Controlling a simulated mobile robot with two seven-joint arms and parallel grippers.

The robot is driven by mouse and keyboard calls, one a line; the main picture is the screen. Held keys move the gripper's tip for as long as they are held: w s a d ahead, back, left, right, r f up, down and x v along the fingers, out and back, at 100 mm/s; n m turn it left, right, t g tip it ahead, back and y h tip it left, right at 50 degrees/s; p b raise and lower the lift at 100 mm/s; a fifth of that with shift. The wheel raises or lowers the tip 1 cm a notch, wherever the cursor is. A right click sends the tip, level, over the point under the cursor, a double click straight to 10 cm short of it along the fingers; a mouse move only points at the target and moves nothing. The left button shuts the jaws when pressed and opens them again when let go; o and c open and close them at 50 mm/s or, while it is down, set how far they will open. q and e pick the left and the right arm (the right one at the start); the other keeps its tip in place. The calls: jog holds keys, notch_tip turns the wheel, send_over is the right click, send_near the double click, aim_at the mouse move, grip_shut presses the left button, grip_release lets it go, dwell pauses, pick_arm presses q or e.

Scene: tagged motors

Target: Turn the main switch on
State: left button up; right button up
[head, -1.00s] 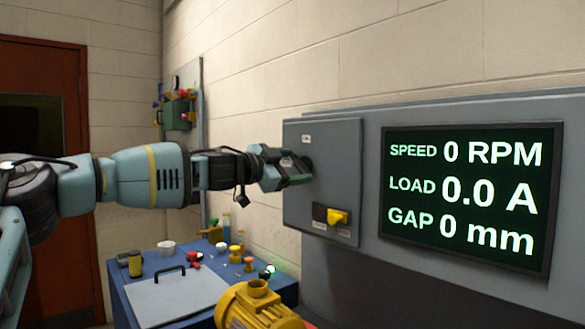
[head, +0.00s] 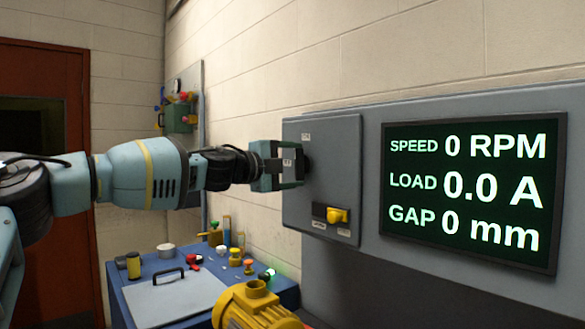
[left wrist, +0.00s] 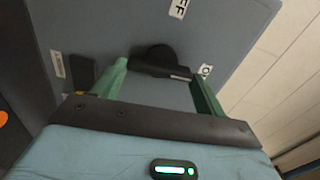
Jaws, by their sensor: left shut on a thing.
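The main switch is a black rotary knob with a bar handle (left wrist: 160,62) on the front of a grey cabinet (head: 335,165). My left gripper (head: 294,168) is at the knob, shut on its handle. In the left wrist view its green fingers (left wrist: 158,74) stand on both sides of the handle. A white mark on the handle's right end lies beside a small white label (left wrist: 205,71), only partly readable. Another label ending in "FF" (left wrist: 182,6) is at the top edge. In the head view the gripper hides most of the knob. My right gripper is not in view.
A yellow switch (head: 337,215) sits lower on the cabinet. A screen (head: 465,190) to the right reads speed 0, load 0.0, gap 0. Below, a blue bench (head: 125,287) holds small parts and a lidded plate, with a yellow motor (head: 255,308) in front.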

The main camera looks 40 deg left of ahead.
pick_arm(q)
jog(key=shift+m, duration=0.5)
jog(key=o, duration=1)
jog(key=shift+a, duration=0.1)
jog(key=s, duration=0.5)
jog(key=s+p, duration=0.1)
jog(key=s, duration=0.1)
jog(key=shift+s+a, duration=0.3)
jog(key=shift+s, duration=0.05)
